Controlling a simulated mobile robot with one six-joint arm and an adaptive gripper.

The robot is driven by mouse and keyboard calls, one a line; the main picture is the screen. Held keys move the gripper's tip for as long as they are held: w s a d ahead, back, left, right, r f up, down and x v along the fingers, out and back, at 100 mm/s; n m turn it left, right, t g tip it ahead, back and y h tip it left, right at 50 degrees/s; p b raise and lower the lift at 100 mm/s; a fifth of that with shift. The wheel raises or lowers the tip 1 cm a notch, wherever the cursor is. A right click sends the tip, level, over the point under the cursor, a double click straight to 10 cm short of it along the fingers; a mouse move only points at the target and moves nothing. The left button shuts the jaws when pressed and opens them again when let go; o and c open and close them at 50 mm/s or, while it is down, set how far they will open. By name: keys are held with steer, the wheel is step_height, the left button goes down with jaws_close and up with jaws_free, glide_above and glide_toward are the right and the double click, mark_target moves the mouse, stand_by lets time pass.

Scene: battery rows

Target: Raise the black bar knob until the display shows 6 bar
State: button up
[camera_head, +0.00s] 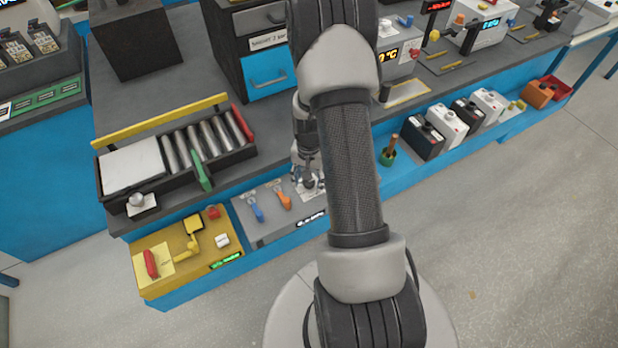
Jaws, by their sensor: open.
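My gripper (308,183) points down over the right part of a grey panel (272,226) on the front shelf, above a white plate there. Its fingers are small in view and look open. A black bar knob is not clearly visible; the gripper and my arm cover that part of the panel. A small dark display (311,219) with white characters is on the panel's front edge, too small to read. Whether the gripper touches anything beneath it cannot be told.
A blue handle (256,210) and an orange handle (284,200) are left of my gripper. A yellow panel (160,282) with a red switch and green display stands further left. A roller tray (134,168) is behind. A green cup (387,158) and several boxes are right.

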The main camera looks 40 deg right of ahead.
step_height(320, 180, up, 12)
stand_by(0.7)
stand_by(0.4)
steer(key=s+a+r+n+t, duration=0.25)
steer(key=a+r+n, duration=0.25)
steer(key=a+r, duration=0.95)
steer(key=s+a+r+n+t, duration=0.2)
steer(key=s+a+r+n, duration=0.4)
steer(key=s, duration=0.6)
steer(key=a+r, duration=0.2)
steer(key=a, duration=0.1)
steer(key=shift+s+n, duration=0.4)
